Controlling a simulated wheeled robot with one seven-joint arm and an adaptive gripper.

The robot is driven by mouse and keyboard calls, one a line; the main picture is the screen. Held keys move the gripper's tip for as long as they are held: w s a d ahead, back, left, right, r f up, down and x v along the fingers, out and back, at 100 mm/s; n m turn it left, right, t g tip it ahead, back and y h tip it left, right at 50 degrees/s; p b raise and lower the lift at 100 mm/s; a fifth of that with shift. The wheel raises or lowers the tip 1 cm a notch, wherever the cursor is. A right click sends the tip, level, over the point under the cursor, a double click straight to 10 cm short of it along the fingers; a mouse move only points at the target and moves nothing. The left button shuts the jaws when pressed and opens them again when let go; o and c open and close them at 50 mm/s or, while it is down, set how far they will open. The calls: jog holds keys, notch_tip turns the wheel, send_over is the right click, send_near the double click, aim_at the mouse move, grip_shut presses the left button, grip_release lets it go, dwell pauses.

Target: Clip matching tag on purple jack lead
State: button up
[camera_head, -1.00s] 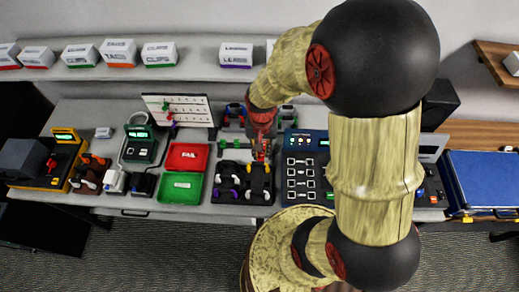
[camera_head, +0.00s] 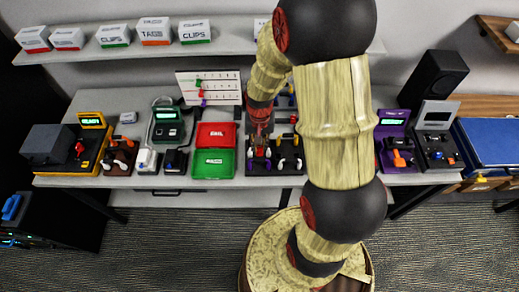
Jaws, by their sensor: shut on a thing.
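My gripper (camera_head: 260,141) points down over a black tray (camera_head: 274,171) at the middle of the bench. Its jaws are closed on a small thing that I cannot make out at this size. The tray holds several leads with coloured ends. A purple-and-white lead end (camera_head: 252,165) lies just below the gripper on the tray's left side.
The red FAIL bin (camera_head: 215,134) and a green bin (camera_head: 213,163) sit left of the tray. My arm hides the bench to the right. Past it are a purple station (camera_head: 392,123) and a black speaker (camera_head: 433,82). Labelled boxes (camera_head: 155,31) line the shelf above.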

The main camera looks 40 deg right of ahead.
aim_at(259, 159)
jog(key=shift+w+a, duration=0.1)
jog(key=shift+a, duration=0.05)
jog(key=shift+d+f+b, duration=0.2)
jog(key=shift+f+b, duration=0.1)
jog(key=shift+f, duration=0.1)
jog(key=shift+a+f+b, duration=0.15)
jog(key=shift+f+b, duration=0.55)
jog(key=shift+f, duration=0.25)
jog(key=shift+f+b, duration=0.75)
jog(key=shift+f, duration=0.35)
jog(key=shift+f+b, duration=0.5)
jog(key=shift+f, duration=0.45)
dwell(0.7)
jog(key=o, duration=0.9)
jog(key=shift+o, duration=0.2)
jog(key=o, duration=0.4)
